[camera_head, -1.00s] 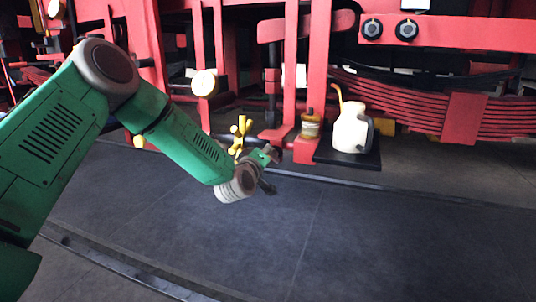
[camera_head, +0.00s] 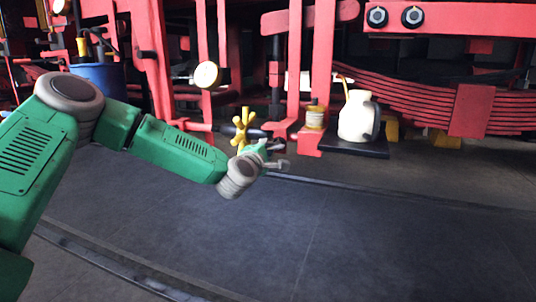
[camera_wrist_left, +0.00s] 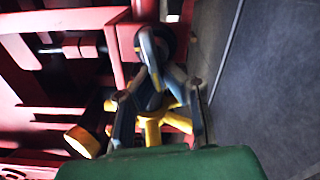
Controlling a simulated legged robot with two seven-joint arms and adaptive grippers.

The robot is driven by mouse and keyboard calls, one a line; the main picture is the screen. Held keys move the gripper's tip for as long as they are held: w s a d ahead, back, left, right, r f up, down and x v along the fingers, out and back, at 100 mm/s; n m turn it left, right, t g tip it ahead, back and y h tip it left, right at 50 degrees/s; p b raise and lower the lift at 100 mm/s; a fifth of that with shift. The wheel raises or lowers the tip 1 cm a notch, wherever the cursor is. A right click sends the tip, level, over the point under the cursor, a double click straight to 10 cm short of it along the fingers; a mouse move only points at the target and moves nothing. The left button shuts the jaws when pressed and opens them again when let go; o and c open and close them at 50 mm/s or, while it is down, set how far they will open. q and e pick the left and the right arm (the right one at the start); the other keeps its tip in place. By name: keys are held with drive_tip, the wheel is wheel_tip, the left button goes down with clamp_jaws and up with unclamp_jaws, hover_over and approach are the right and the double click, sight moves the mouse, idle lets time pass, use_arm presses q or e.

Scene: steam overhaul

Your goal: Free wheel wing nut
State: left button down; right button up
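A yellow wing-shaped nut (camera_head: 243,128) with several stubby arms stands low beside the red machine frame in the head view. My left gripper (camera_head: 283,156) is just right of it and below it, with its two fingers apart and pointing right. In the left wrist view, yellow parts (camera_wrist_left: 178,122) show behind and between the gripper's finger links; whether they touch is not clear. The left gripper (camera_wrist_left: 160,65) seems to hold nothing. My right gripper is out of view.
A cream jug (camera_head: 357,117) stands on a dark tray (camera_head: 352,148), beside a small amber canister (camera_head: 315,117). A round gauge (camera_head: 207,74) and red frame posts (camera_head: 294,70) stand behind the arm. A blue barrel (camera_head: 101,82) is at left. The floor (camera_head: 350,230) in front is clear.

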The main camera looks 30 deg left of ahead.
use_arm(q)
drive_tip(key=shift+d+f+n+b, duration=0.3)
drive_tip(key=shift+f+n+b, duration=0.1)
drive_tip(key=shift+f, duration=0.15)
drive_tip(key=c, duration=1.7)
unclamp_jaws()
drive_tip(key=shift+w+r, duration=0.1)
drive_tip(key=shift+r, duration=0.25)
drive_tip(key=v, duration=1.2)
drive_tip(key=shift+a, duration=0.1)
